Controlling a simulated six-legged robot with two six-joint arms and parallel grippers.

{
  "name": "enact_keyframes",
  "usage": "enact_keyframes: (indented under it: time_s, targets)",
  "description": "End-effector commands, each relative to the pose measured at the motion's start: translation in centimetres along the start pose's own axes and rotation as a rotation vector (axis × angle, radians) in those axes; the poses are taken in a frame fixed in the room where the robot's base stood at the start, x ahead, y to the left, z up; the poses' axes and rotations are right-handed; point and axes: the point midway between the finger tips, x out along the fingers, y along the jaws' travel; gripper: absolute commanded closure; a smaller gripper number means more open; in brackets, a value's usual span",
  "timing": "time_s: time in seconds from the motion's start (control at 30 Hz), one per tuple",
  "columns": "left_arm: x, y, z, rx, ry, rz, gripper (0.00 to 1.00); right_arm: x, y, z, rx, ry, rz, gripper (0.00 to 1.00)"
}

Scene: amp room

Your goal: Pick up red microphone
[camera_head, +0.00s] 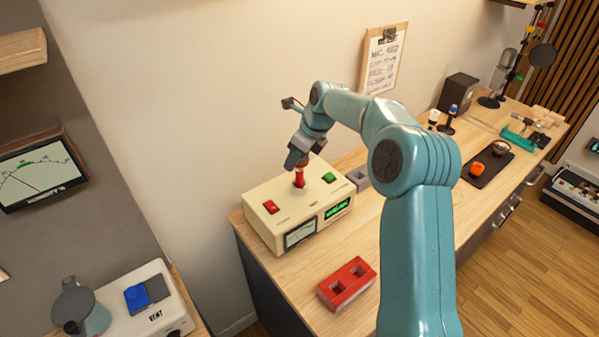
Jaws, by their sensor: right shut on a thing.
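The red microphone (299,178) stands upright on top of a cream box with a meter (270,222), between a red button and a green button. My right gripper (298,163) comes down from above and is shut on the upper part of the microphone. The fingers hide its top. The microphone's lower end is at the box top; I cannot tell whether it is touching or slightly lifted. My left gripper is not in view.
A grey block (358,178) sits behind my right arm. A dark tray (487,168), a black speaker (457,92) and a clipboard (383,58) are further right. Bare bench lies around the red block.

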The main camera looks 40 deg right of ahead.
Motion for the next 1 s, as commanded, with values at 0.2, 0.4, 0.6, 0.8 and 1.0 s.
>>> enact_keyframes:
  time_s: [0.2,0.4,0.6,0.8,1.0]
  targets:
    - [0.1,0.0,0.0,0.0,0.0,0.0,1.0,-0.5,-0.1,0.3,-0.001,-0.003,-0.003,1.0]
    - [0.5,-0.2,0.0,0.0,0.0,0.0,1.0,-3.9,-0.1,1.8,-0.002,-0.006,-0.004,1.0]
    - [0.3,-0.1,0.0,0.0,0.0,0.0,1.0,-7.7,0.0,3.3,-0.001,-0.005,-0.003,1.0]
    - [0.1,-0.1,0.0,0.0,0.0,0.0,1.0,-9.3,0.0,3.9,0.0,-0.001,-0.001,1.0]
    - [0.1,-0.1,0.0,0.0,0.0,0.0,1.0,-9.3,0.0,3.9,0.0,-0.001,-0.001,1.0]
